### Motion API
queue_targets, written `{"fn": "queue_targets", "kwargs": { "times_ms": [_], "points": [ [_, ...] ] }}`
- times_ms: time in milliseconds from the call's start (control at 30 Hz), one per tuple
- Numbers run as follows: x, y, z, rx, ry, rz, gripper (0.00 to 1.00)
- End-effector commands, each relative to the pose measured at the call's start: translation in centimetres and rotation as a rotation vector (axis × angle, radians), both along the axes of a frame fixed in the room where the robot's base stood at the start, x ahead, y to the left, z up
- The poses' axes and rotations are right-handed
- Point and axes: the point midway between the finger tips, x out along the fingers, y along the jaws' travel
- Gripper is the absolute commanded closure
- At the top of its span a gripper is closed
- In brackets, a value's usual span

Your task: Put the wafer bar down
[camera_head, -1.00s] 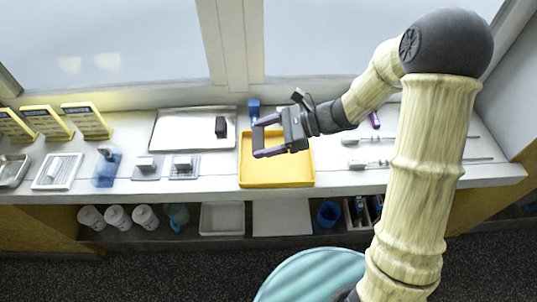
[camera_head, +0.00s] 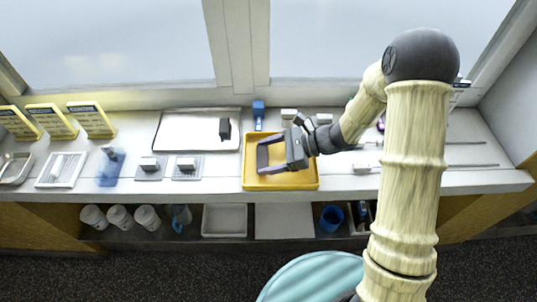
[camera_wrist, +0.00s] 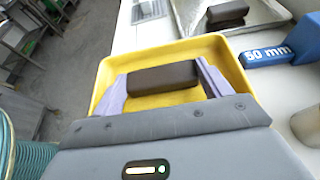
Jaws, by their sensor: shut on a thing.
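My gripper (camera_head: 264,158) is over the yellow tray (camera_head: 308,184) in the head view. In the wrist view its two purple fingers (camera_wrist: 161,88) are shut on the ends of a dark brown wafer bar (camera_wrist: 163,77). The bar lies crosswise between the fingers, over the yellow tray (camera_wrist: 215,46). I cannot tell whether it touches the tray floor. The bar held in my gripper is not clear in the head view.
A metal tray (camera_head: 170,130) at left holds another dark bar (camera_head: 224,128). A blue block (camera_wrist: 270,55) marked "50 mm" stands behind the yellow tray. White blocks (camera_head: 186,163) on small plates sit left. Several yellow signs (camera_head: 92,120) stand farther left.

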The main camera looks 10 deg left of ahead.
Motion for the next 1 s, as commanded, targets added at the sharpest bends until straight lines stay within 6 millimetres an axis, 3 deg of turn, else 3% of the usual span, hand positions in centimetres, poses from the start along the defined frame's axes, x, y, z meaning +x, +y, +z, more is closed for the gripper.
{"fn": "queue_targets", "kwargs": {
  "times_ms": [200,233,333,700,1000],
  "points": [
    [0.0,0.0,-0.3,0.000,0.001,0.000,0.36],
    [0.0,0.0,-0.2,0.000,0.000,0.000,0.19],
    [0.0,0.0,-0.2,0.000,0.000,0.000,0.01],
    [0.1,-0.1,0.2,0.000,-0.001,-0.002,0.01],
    [1.0,-3.7,1.8,0.001,-0.004,0.002,0.01]
  ]
}}
